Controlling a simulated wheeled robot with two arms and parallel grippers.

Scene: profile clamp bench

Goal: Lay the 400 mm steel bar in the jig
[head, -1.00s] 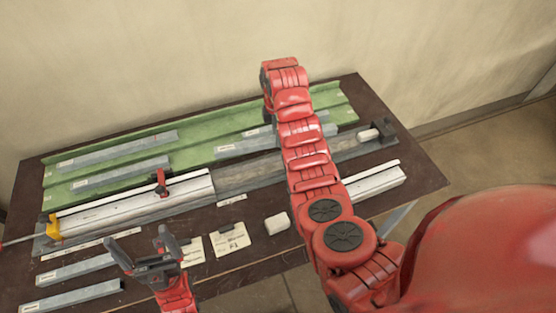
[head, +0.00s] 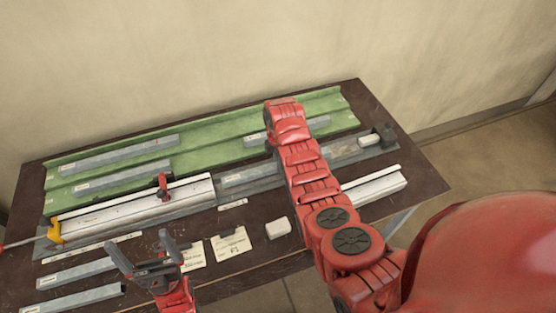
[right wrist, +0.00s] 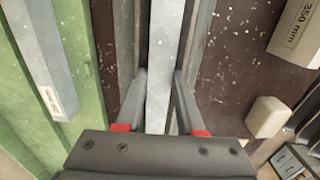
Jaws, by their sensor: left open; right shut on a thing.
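The steel bar (head: 248,174) lies along the grey jig (head: 350,150), to the right of a white profile (head: 140,206) with a red clamp (head: 163,187). My right arm hides its middle. In the right wrist view, my right gripper (right wrist: 158,88) is shut on the steel bar (right wrist: 170,45), which runs lengthwise between the fingers over the jig channel. I cannot tell whether the bar rests fully on the channel floor. My left gripper (head: 138,242) is open and empty above the front left of the table.
Several other bars lie on the green rack (head: 200,153) behind and at the table's front left (head: 70,300). A white block (head: 278,228), paper cards (head: 230,243) and another white profile (head: 375,190) lie in front. A black end stop (head: 385,134) stands at the jig's right end.

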